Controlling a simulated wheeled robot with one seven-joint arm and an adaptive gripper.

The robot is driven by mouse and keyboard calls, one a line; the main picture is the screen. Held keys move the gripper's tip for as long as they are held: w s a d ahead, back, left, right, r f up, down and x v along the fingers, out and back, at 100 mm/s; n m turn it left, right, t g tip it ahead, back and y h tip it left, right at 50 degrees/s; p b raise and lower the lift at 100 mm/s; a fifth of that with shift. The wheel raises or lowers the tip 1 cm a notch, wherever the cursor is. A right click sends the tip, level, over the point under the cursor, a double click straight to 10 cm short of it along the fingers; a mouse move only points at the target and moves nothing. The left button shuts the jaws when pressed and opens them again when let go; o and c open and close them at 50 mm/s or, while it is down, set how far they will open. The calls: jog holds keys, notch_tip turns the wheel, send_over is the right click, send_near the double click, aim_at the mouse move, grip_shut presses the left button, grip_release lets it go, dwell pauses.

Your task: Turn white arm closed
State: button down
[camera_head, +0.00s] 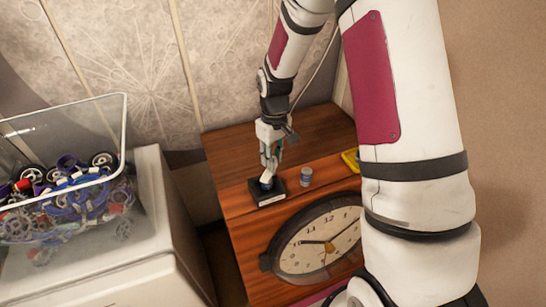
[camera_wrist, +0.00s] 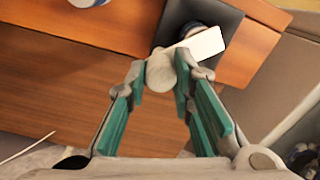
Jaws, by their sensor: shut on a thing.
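The white arm (camera_wrist: 205,43) is a short, flat lever on a black box (camera_wrist: 218,20). The box (camera_head: 267,198) stands near the front edge of the wooden cabinet top in the head view. My gripper (camera_wrist: 162,75) reaches down to the lever, and its two green-lined fingers are shut on the arm's rounded end. The arm's other end sticks out past the right finger over the box. In the head view my gripper (camera_head: 269,165) is right above the box, and the white arm (camera_head: 266,176) shows only in part below the fingers. The lever's pivot is mostly hidden.
A small grey can (camera_head: 306,176) stands just right of the box. A yellow item (camera_head: 350,160) lies farther right. A round clock (camera_head: 318,240) is on the cabinet's front. The cabinet top (camera_head: 235,150) behind is clear.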

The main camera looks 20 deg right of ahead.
jog(key=c, duration=1.4)
grip_release()
jog(key=shift+o, duration=0.2)
jog(key=shift+r, duration=0.1)
notch_tip(320, 180, up, 12)
jog(key=shift+d, duration=0.1)
